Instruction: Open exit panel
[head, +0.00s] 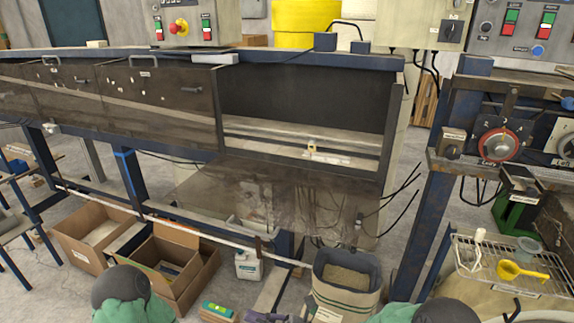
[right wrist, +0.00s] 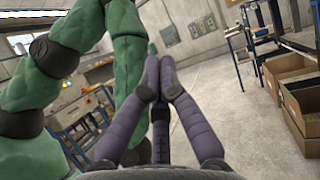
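The machine's rightmost front panel (head: 265,192) is a brown, see-through sheet that hangs down below its opening (head: 300,108). The bay behind it is uncovered and shows a dark back wall and pale rails. Two other panels (head: 160,98) with handles, to the left, are closed. My right gripper (head: 262,317) shows as a small purple part at the bottom edge of the head view, below and apart from the hanging panel. In the right wrist view its purple fingers (right wrist: 160,68) are drawn together with nothing between them. My left gripper is not in view.
Cardboard boxes (head: 180,255), a white jug (head: 248,264) and a lined bin (head: 345,282) stand on the floor below the machine. A control stand with a red dial (head: 499,144) and a wire rack (head: 510,268) are at right. Open floor shows in the right wrist view.

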